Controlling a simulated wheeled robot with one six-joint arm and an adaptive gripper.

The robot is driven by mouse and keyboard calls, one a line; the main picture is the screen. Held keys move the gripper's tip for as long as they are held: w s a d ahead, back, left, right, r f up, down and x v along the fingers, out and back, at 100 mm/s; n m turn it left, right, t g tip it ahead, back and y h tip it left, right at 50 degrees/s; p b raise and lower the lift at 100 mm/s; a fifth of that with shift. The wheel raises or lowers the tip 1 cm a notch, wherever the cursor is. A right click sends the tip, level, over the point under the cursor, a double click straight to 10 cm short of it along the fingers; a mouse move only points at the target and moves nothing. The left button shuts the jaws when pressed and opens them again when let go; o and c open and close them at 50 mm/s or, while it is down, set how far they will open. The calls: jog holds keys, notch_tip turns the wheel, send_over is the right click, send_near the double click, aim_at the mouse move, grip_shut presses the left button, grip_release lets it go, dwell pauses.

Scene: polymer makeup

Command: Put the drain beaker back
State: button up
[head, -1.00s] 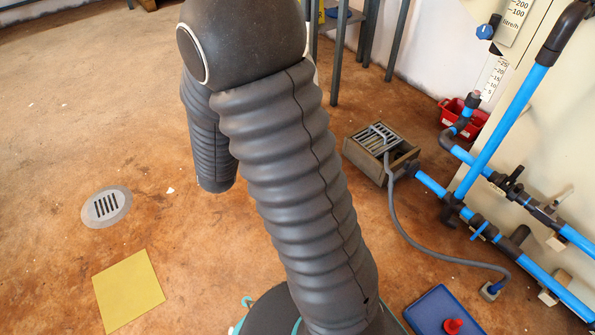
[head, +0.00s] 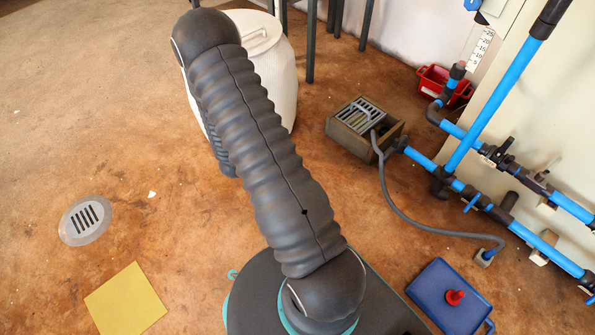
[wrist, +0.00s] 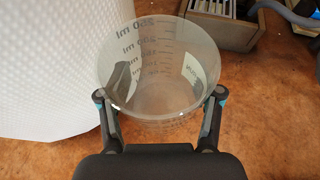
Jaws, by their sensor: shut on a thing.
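The drain beaker (wrist: 160,85) is clear plastic with dark ml marks, and it shows in the wrist view with its open rim facing the camera. It looks empty. My gripper (wrist: 162,110) is shut on it, with one finger on each side of its wall. The floor shows below and around the beaker; its base is hard to make out, so I cannot tell its height. In the head view the gripper and beaker are hidden behind my arm.
A white drum (head: 270,50) stands behind my arm and close left of the beaker in the wrist view (wrist: 50,70). A grated box (head: 365,130) with a grey hose is at right. Blue pipes (head: 480,120), a blue tray (head: 445,300), a floor drain (head: 85,220) and a yellow mat (head: 125,300) surround open floor.

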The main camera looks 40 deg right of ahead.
jog(key=s+d+f+m+g, duration=0.3)
jog(key=s+d+f+g, duration=0.15)
jog(key=s, duration=0.25)
jog(key=s+d+f+m+g, duration=0.3)
jog(key=s+d+f, duration=0.15)
jog(key=s, duration=0.25)
jog(key=shift+h, duration=0.3)
jog(key=w+f, duration=0.2)
jog(key=w, duration=0.1)
jog(key=w+f, duration=0.3)
jog(key=w, duration=0.1)
jog(key=w+f+b, duration=0.1)
jog(key=w+f, duration=0.1)
jog(key=w, duration=0.2)
jog(key=shift+a+f, duration=0.3)
jog(key=shift+a, duration=0.1)
jog(key=shift+f+b, duration=0.5)
jog(key=shift+f, duration=1.45)
jog(key=shift+f, duration=0.15)
jog(key=o, duration=1.4)
jog(key=shift+c, duration=0.2)
